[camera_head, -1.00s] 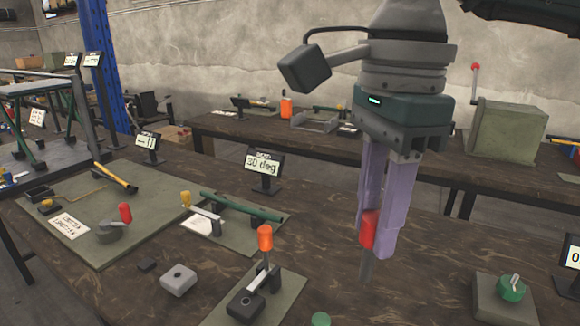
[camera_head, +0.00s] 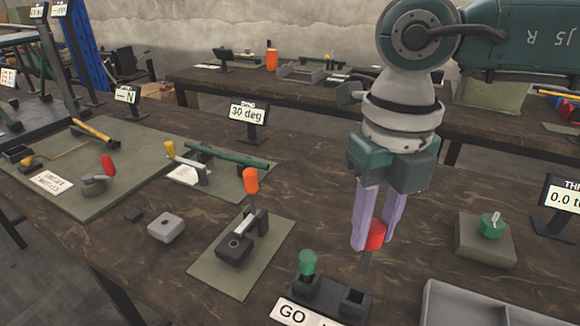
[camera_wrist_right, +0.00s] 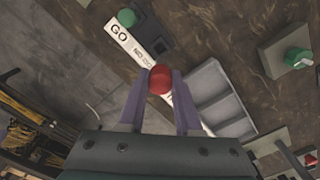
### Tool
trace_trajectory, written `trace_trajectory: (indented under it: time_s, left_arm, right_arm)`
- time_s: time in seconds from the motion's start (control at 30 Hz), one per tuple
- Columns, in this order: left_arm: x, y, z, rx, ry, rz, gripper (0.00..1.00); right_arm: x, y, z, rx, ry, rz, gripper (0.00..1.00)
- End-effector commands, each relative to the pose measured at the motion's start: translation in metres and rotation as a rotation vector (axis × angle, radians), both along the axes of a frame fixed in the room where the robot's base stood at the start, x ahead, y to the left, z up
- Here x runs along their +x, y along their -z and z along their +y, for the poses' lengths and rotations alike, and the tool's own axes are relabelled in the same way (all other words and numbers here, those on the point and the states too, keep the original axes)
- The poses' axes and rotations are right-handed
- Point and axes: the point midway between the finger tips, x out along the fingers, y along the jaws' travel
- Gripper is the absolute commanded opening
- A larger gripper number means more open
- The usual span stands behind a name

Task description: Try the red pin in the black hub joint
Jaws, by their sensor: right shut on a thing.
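The red pin (camera_head: 375,235) is between the purple fingers of my right gripper (camera_head: 376,240), its grey shank pointing down. Its red head also shows in the right wrist view (camera_wrist_right: 160,79). The gripper is shut on it, above the table, behind the right end of the gauge holder. The black hub joint (camera_head: 233,250) appears to be the dark block with a hole on a green mat, left of the gripper. A lever with an orange knob (camera_head: 251,181) rises beside it. My left gripper is not in view.
A black holder (camera_head: 330,297) labelled GO has a green pin (camera_head: 308,262) at left and an empty-looking socket at right. A grey tray (camera_head: 470,300) stands to its right. A loose grey block (camera_head: 166,227) lies left of the hub mat. A 30 deg display (camera_head: 248,113) stands behind.

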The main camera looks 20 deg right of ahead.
Motion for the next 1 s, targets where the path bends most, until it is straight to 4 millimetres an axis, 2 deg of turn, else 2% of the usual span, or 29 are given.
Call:
trace_trajectory:
  time_s: [0.27,0.8,1.0]
  left_arm:
    - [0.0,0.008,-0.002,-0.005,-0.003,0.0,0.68]
    - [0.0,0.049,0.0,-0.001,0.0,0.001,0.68]
    - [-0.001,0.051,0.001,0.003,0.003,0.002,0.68]
  right_arm:
    - [0.0,0.008,0.0,0.0,-0.002,0.0,0.0]
    - [0.0,0.056,0.0,0.0,-0.002,0.0,0.0]
    - [0.0,0.058,0.0,0.0,-0.002,-0.001,0.0]
